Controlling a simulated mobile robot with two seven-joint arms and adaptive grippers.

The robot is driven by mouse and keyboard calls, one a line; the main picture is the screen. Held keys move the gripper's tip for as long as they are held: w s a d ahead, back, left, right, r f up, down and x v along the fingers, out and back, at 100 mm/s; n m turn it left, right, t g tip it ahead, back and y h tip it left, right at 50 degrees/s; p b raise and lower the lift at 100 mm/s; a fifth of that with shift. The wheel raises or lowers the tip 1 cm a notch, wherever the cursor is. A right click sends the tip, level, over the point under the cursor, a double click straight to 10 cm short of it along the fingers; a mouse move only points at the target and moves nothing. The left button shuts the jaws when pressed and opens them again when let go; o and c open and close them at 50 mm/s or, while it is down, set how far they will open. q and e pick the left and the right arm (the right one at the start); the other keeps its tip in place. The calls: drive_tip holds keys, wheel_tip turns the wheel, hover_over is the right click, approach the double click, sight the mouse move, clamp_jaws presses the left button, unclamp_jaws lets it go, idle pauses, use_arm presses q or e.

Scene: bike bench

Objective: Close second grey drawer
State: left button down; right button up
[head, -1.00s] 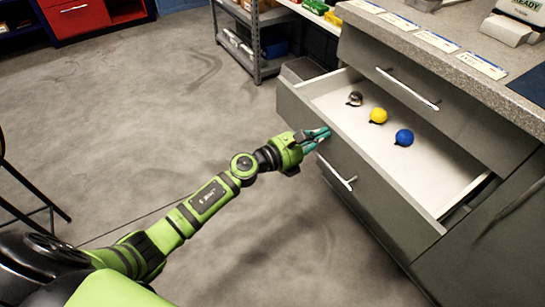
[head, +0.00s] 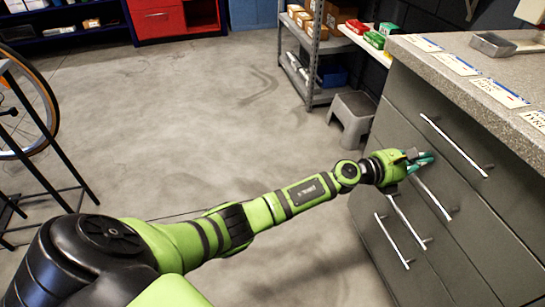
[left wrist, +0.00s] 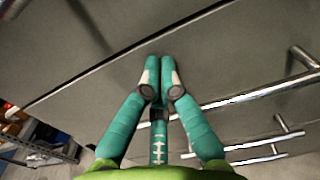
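The second grey drawer (head: 465,224) is in the cabinet at the right of the head view. Its front looks flush with the fronts around it, and no inside shows. Its long bar handle (head: 434,198) lies just below my left gripper (head: 424,160). The left gripper's teal fingers are together with nothing between them, at the grey front. In the left wrist view the fingertips (left wrist: 161,72) point at the grey front beside a seam, at or very near the surface. Handles (left wrist: 250,97) lie to their right. My right gripper is not in view.
A grey step stool (head: 352,116) stands beside the cabinet, near a metal shelf rack (head: 318,60). The worktop (head: 480,85) carries label cards and a metal tray (head: 493,44). A black stand with a wheel is at the left. The middle floor is clear.

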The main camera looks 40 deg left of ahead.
use_arm(q)
drive_tip(key=shift+w+d+r, duration=0.2)
drive_tip(key=shift+w+d, duration=0.05)
drive_tip(key=shift+w, duration=0.05)
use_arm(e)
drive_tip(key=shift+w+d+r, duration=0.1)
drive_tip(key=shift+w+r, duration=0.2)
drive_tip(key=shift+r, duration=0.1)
use_arm(q)
drive_tip(key=shift+r, duration=0.2)
